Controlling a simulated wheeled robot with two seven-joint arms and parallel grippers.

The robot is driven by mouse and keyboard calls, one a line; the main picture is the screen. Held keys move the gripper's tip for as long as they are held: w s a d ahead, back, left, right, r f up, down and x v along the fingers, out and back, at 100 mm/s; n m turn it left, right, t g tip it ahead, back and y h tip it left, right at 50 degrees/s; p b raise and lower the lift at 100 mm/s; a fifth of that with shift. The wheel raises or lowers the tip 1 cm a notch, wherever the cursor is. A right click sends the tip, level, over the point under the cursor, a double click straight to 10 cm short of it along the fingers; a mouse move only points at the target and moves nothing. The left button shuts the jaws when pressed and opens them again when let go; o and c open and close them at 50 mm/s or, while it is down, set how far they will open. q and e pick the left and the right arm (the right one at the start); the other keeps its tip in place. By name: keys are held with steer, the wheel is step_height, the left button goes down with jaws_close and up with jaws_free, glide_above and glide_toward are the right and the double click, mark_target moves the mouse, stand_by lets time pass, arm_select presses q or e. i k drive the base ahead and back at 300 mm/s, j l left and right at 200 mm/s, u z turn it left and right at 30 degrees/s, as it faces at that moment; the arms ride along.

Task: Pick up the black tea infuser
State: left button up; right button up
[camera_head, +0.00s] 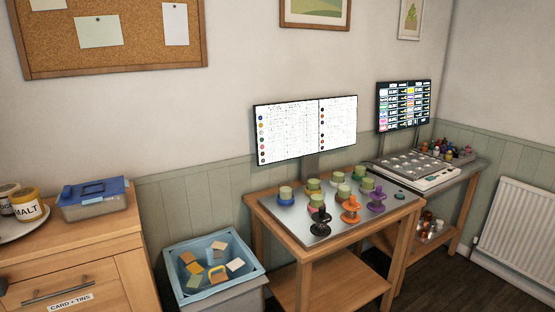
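A black object (320,222), which looks like the black tea infuser, stands at the front left of a grey metal tray (298,226) on a wooden table. It has stacked round discs and a ring-like part at its base. An orange one (351,209) and a purple one (377,200) of similar shape stand in a row to its right. The top of the black one is close to a green-topped piece behind it; I cannot tell whether they touch. Neither of my grippers shows in this view.
Several green-topped pieces (285,193) stand behind the coloured row. A blue bin (250,270) with blocks is left of the table. A wooden cabinet (80,243) is at far left. A second table with a white panel (449,179) and a radiator (518,238) are right.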

mark_target(321, 219)
steer(key=i+l+u, duration=0.1)
steer(key=i+l, duration=0.15)
steer(key=i, duration=0.2)
steer(key=i+l+u, duration=0.1)
steer(key=i+l, duration=0.15)
steer(key=i, duration=0.2)
steer(key=i+l+u, duration=0.15)
steer(key=i+l, duration=0.15)
steer(key=i, duration=0.15)
